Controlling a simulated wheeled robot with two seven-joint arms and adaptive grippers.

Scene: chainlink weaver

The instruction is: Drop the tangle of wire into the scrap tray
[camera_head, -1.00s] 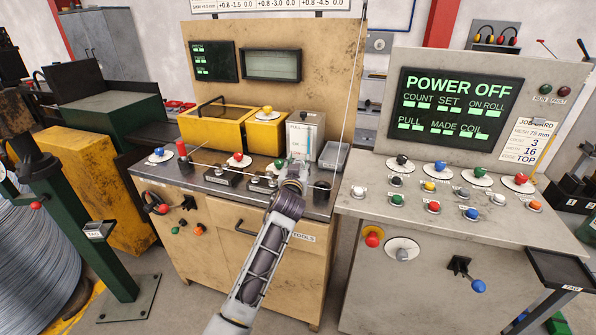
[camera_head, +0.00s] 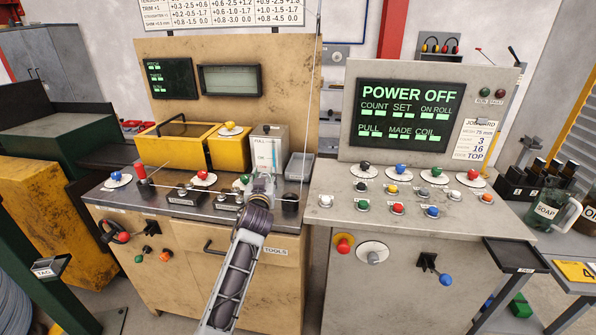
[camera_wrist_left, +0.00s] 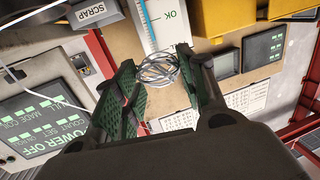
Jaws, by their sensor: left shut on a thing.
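The tangle of wire (camera_wrist_left: 158,68) is a loose bundle of thin silvery loops. In the left wrist view it sits between the two green-padded fingers of my left gripper (camera_wrist_left: 156,60), which is shut on it. In the head view my left gripper (camera_head: 262,186) is over the front of the tan bench, just before the white gauge box, and the wire cannot be made out there. The scrap tray (camera_head: 299,166) is a grey tray right of the gauge box. Its SCRAP label side (camera_wrist_left: 92,14) shows at the top left of the wrist view. My right gripper is not in view.
The gauge box (camera_head: 267,150) stands upright close behind the gripper, left of the tray. Yellow boxes (camera_head: 178,145) stand further left. Knobs line the bench front. A grey control panel (camera_head: 410,112) reading POWER OFF is at the right. A thin upright wire (camera_head: 312,90) runs near the tray.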

